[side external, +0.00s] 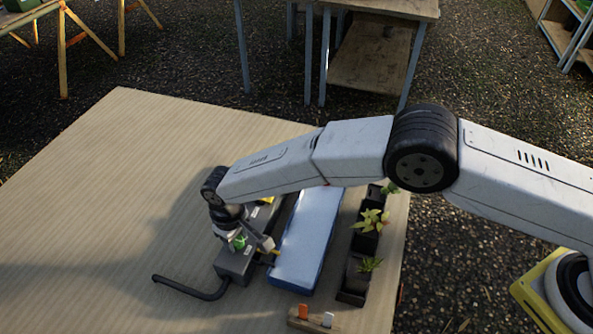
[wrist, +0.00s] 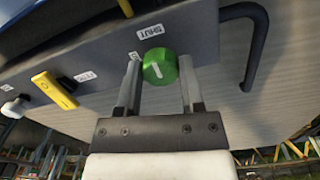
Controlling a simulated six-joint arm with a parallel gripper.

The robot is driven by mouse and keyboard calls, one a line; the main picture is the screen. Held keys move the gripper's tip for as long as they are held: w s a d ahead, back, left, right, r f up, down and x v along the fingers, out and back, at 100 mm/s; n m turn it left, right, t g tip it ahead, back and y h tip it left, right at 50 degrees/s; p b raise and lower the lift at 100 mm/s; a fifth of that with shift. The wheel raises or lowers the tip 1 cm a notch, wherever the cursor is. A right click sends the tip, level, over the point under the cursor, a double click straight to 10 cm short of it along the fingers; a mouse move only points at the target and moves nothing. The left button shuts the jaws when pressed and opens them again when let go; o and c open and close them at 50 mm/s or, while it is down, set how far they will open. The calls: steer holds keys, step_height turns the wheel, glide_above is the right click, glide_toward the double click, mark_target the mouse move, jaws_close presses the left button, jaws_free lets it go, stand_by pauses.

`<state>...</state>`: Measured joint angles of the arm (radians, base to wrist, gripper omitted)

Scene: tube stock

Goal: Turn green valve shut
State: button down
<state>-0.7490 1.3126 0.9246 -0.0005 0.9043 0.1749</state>
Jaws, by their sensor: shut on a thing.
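The green valve (wrist: 159,67) is a round knob with a white mark line, on the face of a dark grey box (wrist: 195,30). In the wrist view the knob sits between the two fingers of my gripper (wrist: 160,80), which is shut on it. The mark line runs nearly upright in that view, tilted slightly. A "SHUT" label (wrist: 150,31) is above the knob, and another label is partly hidden by the left finger. In the side view the green knob (side external: 239,242) shows small at my gripper (side external: 246,243), on the box (side external: 235,264).
A yellow lever (wrist: 54,90) and a white knob (wrist: 15,107) are on the same box. A black hose (side external: 190,291) leaves it. A blue-and-white tray (side external: 307,240) and potted plants (side external: 370,220) stand to the right. The table's left side is clear.

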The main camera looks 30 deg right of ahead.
mark_target(238, 238)
steer(key=shift+c, duration=1.1)
jaws_free()
steer(key=shift+r, duration=0.1)
steer(key=shift+r, duration=3.85)
steer(key=shift+w+d+r, duration=0.15)
steer(key=shift+d, duration=0.1)
steer(key=d+r+m, duration=0.1)
steer(key=d+r, duration=0.2)
steer(key=d, duration=0.5)
steer(key=d+r+m+t, duration=0.1)
steer(key=d+r, duration=0.2)
steer(key=d, duration=0.5)
steer(key=d+r+m, duration=0.1)
steer(key=d+r, duration=0.2)
steer(key=d, duration=0.5)
steer(key=s+d+r+m+t, duration=0.1)
steer(key=s+d+m, duration=0.2)
steer(key=s+d, duration=1.3)
steer(key=shift+d+r+m+t, duration=0.2)
steer(key=shift+r+m+t, duration=0.05)
steer(key=shift+m+t, duration=0.05)
